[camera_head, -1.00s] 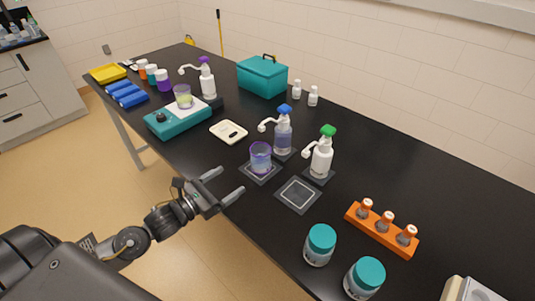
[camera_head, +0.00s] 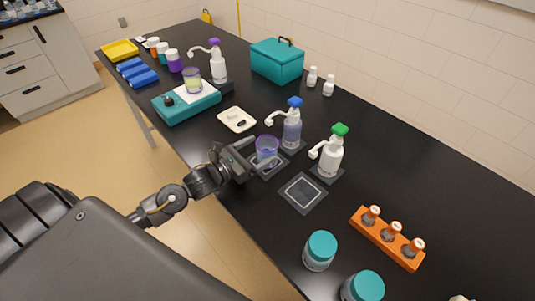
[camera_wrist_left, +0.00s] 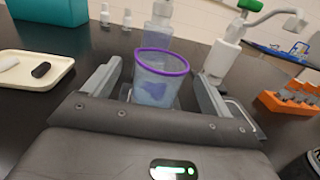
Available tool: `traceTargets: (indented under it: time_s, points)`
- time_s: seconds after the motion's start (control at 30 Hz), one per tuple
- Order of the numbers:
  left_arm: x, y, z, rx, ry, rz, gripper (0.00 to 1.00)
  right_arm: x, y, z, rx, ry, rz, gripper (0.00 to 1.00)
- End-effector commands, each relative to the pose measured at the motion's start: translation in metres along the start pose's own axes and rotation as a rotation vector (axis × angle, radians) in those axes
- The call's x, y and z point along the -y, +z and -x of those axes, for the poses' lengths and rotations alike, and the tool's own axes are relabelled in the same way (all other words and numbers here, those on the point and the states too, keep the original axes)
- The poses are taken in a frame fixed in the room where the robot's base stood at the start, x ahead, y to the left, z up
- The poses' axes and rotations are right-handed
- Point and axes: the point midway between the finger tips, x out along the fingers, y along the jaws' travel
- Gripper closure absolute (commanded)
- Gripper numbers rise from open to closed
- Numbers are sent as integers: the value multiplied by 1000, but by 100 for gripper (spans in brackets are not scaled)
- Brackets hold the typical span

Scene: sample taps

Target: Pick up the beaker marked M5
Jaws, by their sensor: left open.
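A clear beaker with a purple rim and bluish content (camera_head: 267,148) stands upright on a dark square mat beside the blue-topped pump bottle (camera_head: 292,128). No M5 mark can be read on it. My left gripper (camera_head: 258,155) is open, with the beaker between or just ahead of its fingers. In the left wrist view the beaker (camera_wrist_left: 160,80) shows between the two open fingers, with no clear contact. Another beaker with yellow-green content (camera_head: 192,80) stands on a teal device (camera_head: 187,105). My right gripper is not in view.
A green-topped pump bottle (camera_head: 330,155) stands right of the beaker, near an empty square mat (camera_head: 303,192). A white tray (camera_head: 237,119) lies behind. An orange rack (camera_head: 387,240) and teal-lidded jars (camera_head: 320,250) stand at the right front.

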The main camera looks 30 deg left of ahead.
Motion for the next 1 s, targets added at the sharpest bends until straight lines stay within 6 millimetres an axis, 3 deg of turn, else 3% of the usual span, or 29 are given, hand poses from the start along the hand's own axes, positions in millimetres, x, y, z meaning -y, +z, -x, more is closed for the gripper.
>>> traceTargets:
  time_s: [0.17, 0.33, 0.5, 0.77, 1.0]
  points:
    - [0, 2, -5, -1, 3, 2, 16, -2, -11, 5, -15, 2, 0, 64]
    - [0, 8, -31, 0, 4, 3, 16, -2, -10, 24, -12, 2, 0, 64]
    - [1, 4, -49, 0, 2, 1, 16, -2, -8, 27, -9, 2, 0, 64]
    - [1, 2, -52, -2, 1, 0, 16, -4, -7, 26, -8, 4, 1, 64]
    - [1, 2, -51, -2, 1, 0, 45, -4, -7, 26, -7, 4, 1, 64]
